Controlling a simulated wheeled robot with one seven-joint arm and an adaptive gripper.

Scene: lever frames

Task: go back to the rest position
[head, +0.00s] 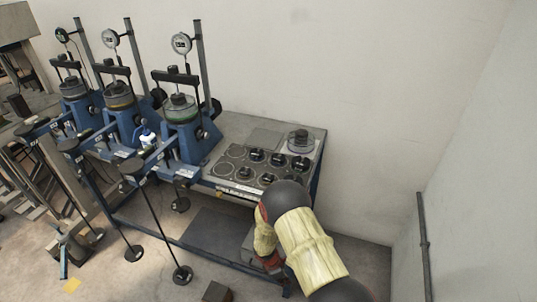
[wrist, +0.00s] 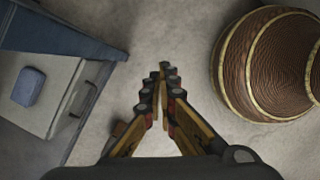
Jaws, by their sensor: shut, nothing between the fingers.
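My gripper (wrist: 162,78) shows in the wrist view with its yellow and dark fingers brought together and nothing between them. It hangs over the bare grey floor. In the head view my gripper (head: 270,264) is low in front of the bench's right end, partly hidden by my cream and black arm. Three blue lever frames stand in a row on the bench: left (head: 82,108), middle (head: 118,120) and right (head: 190,140). Each has a dial gauge on top and a lever reaching forward. My gripper is apart from all of them.
The bench (head: 230,130) holds round dark weights (head: 256,155) in a tray. Hanging rods with discs (head: 182,275) stand in front. A brown ribbed round object (wrist: 265,65) is right of my gripper. A grey box (wrist: 45,85) is on the left. A wall (head: 460,150) closes the right.

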